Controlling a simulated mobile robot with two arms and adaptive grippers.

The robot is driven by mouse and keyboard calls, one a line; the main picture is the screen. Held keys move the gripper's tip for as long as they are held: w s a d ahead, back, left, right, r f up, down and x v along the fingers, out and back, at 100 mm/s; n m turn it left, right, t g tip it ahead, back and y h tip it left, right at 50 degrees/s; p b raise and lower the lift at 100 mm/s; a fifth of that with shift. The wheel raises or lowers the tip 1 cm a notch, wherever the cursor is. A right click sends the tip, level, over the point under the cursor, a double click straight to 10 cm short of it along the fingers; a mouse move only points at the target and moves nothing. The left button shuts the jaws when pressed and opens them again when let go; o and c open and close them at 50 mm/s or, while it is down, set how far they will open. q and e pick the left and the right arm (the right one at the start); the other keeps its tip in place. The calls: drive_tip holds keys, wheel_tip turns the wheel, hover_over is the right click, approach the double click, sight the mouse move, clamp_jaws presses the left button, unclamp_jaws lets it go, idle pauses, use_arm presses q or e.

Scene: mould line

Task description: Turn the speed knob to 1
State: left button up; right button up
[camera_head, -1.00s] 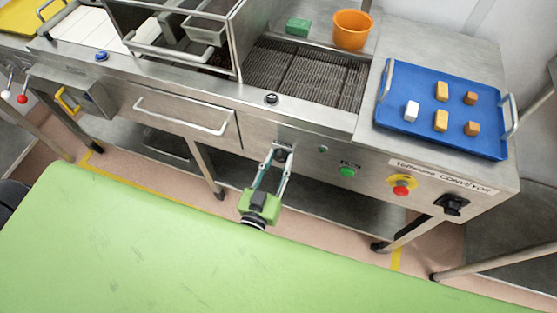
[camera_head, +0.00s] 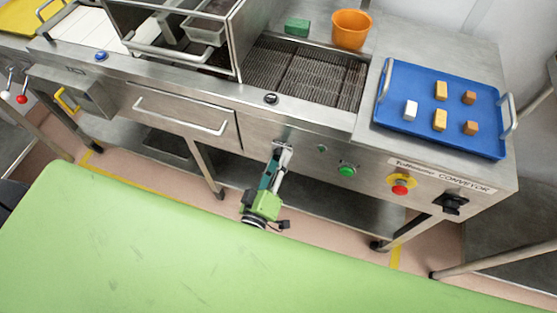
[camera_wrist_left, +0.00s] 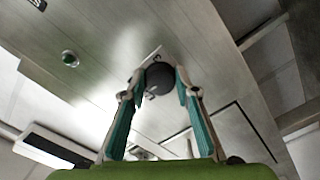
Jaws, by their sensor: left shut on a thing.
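The speed knob (camera_wrist_left: 158,78) is a dark round knob on the steel front panel, seen in the left wrist view with a pale scale plate behind it. My left gripper (camera_wrist_left: 160,80) has its two fingers on either side of the knob and is shut on it. In the head view my left gripper (camera_head: 281,152) reaches the panel below the conveyor, and its fingers hide most of the knob. The scale marks are too small and covered to read the setting. My right gripper is in neither view.
To the right on the panel are a green button (camera_head: 347,171), a red stop button on yellow (camera_head: 401,186) and a black rotary switch (camera_head: 452,204). A blue tray (camera_head: 390,115) with several small blocks, an orange cup (camera_head: 351,29) and a green block (camera_head: 297,27) stand above.

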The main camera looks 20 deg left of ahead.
use_arm(q)
drive_tip(key=shift+n, duration=0.8)
drive_tip(key=o, duration=1.1)
drive_tip(key=shift+s, duration=0.15)
drive_tip(key=s, duration=1.1)
drive_tip(key=shift+s+a, duration=0.2)
drive_tip(key=shift+s, duration=0.2)
